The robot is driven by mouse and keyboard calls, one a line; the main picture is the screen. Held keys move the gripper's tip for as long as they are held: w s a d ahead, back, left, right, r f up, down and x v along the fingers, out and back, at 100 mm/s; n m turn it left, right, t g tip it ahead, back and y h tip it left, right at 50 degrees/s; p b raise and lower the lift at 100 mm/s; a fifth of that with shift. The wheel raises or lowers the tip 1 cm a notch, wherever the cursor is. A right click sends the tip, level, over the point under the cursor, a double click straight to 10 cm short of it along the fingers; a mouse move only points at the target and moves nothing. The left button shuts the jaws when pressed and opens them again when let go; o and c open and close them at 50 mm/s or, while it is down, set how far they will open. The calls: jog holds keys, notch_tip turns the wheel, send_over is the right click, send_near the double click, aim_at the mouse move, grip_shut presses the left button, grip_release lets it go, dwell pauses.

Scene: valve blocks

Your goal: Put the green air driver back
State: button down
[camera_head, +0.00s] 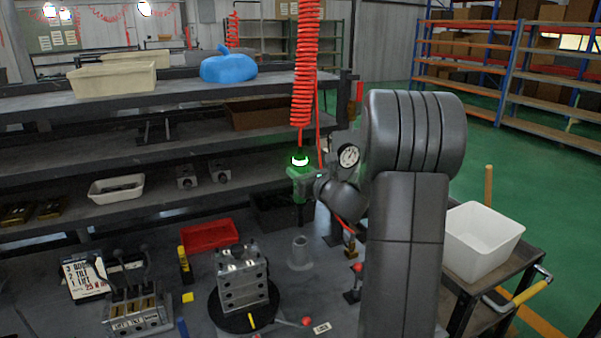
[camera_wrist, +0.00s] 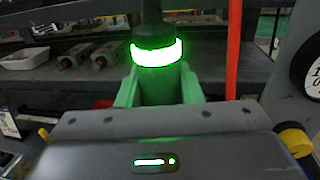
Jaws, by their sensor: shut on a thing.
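The green air driver (camera_head: 300,161) hangs upright at mid-height, below a red coiled hose (camera_head: 304,65), with a bright green ring glowing near its top. My gripper (camera_head: 303,175) is shut around its body. In the wrist view the driver (camera_wrist: 158,88) stands between the two fingers of my gripper (camera_wrist: 160,100), which look green in its glow. The driver's lower end is hidden there by the gripper body.
A valve block (camera_head: 242,278) sits on a round black base. A red tray (camera_head: 209,235), a lever unit (camera_head: 138,308) and a yellow-black marker (camera_head: 185,265) are left of it. A gauge (camera_head: 348,156) is close beside my wrist. A white bin (camera_head: 482,241) stands on the right cart.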

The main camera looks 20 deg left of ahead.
jog(key=b, duration=0.5)
send_over(302, 216)
jog(key=f, duration=0.4)
jog(key=shift+w+a+f, duration=0.3)
jog(key=shift+a+f, duration=0.05)
jog(key=shift+a, duration=0.05)
jog(key=shift+b, duration=0.35)
dwell(0.5)
jog(key=shift+f+b, duration=4.6)
jog(key=shift+f, duration=0.15)
jog(key=c, duration=1)
grip_release()
jog(key=shift+s, duration=0.1)
jog(key=shift+o, duration=0.5)
jog(key=shift+d+f, duration=0.1)
jog(key=shift+d, duration=0.05)
